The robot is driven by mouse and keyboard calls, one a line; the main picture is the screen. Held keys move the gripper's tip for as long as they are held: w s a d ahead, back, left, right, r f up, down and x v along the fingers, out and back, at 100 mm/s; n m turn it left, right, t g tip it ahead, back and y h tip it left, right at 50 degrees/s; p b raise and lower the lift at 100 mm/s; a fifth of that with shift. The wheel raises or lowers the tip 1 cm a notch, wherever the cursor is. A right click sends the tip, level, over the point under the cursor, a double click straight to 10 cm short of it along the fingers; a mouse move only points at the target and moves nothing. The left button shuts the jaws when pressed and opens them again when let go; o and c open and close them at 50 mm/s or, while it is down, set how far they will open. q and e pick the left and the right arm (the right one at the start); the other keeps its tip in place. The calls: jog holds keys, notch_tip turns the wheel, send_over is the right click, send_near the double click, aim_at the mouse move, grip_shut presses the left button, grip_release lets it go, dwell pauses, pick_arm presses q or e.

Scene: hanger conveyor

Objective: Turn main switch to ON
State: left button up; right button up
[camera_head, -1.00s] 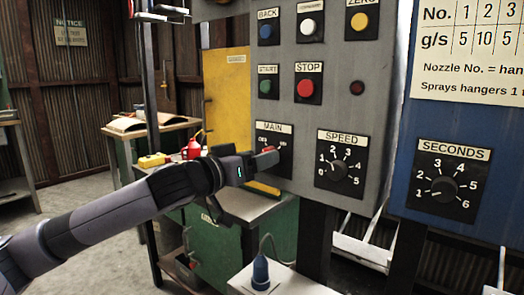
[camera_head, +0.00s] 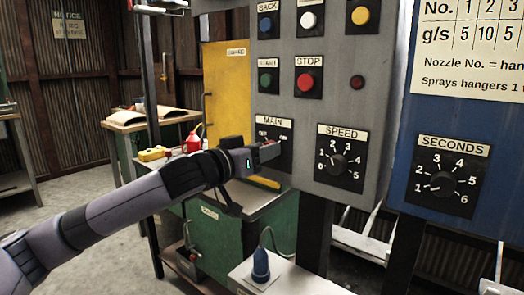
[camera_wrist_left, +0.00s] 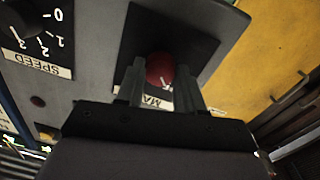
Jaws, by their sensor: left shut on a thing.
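The main switch is a red knob (camera_wrist_left: 160,70) on a black plate (camera_head: 273,135) labelled MAIN, low on the grey control panel. My left gripper (camera_head: 266,152) reaches it from the left and covers the knob in the head view. In the left wrist view the two fingers (camera_wrist_left: 157,84) stand on either side of the red knob, shut on it. A white mark shows on the knob. The plate's small position labels are partly visible but too small to read surely, so I cannot tell the setting. My right gripper is in no view.
The SPEED dial (camera_head: 338,164) sits just right of the main switch. START (camera_head: 265,80) and STOP (camera_head: 306,82) buttons are above. A blue panel with a SECONDS dial (camera_head: 442,184) is further right. A green cabinet (camera_head: 235,235) stands below my arm.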

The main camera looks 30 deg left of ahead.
pick_arm(q)
jog(key=m+p, duration=1.3)
jog(key=m, duration=0.4)
jog(key=shift+d+y+p, duration=0.15)
jog(key=shift+y+p, duration=0.15)
jog(key=shift+p, duration=0.1)
dwell(0.5)
jog(key=o, duration=1)
jog(key=shift+o, duration=0.2)
jog(key=shift+s, duration=0.15)
jog(key=s+b, duration=0.2)
jog(key=s, duration=0.4)
jog(key=shift+s+a+r, duration=0.15)
jog(key=shift+s+a, duration=0.1)
jog(key=shift+s, duration=0.15)
